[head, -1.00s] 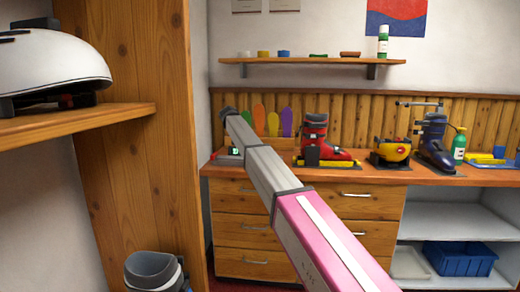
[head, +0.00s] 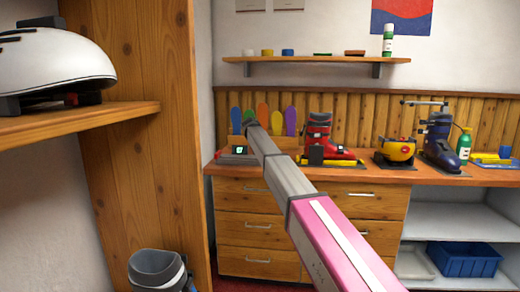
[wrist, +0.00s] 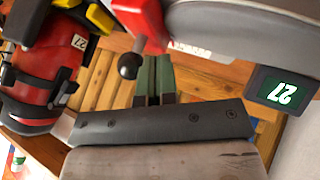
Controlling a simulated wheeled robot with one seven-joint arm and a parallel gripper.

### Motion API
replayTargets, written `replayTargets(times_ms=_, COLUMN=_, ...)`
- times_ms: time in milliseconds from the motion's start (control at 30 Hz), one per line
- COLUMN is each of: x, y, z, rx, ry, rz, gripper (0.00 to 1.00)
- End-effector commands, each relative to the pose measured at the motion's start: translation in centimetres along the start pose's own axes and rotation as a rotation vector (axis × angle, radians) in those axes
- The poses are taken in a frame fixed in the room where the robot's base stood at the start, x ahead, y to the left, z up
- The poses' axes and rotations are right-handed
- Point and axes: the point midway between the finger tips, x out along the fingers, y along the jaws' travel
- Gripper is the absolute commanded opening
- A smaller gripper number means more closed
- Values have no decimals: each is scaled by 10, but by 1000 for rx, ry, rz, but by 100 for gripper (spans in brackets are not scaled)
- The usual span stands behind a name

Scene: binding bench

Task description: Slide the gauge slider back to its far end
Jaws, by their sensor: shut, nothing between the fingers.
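The gauge shows in the wrist view as a grey body (wrist: 235,25) along the top, with a lit display (wrist: 284,92) at right that seems to read 27. The gauge slider (wrist: 147,22) is a red block with a black round knob (wrist: 129,66) on a short stem. My gripper (wrist: 154,58) is shut and empty, its dark green fingers just right of the knob in the picture; I cannot tell whether they touch it. In the head view the gauge display (head: 240,150) shows at the bench's left end, while my arm hides the fingers.
A red ski boot (head: 319,137) stands right of the gauge and shows close at left in the wrist view (wrist: 40,85).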

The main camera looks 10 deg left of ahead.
Motion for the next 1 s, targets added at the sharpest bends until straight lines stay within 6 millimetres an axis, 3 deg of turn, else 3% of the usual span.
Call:
replayTargets(times_ms=467, x=2, y=6, z=0, rx=0, ry=0, rz=0, gripper=0)
replayTargets(times_ms=767, x=20, y=46, z=9, rx=1, ry=0, rz=2, gripper=0)
replayTargets(times_ms=1000, x=22, y=50, z=8, rx=1, ry=-2, rz=5, gripper=0)
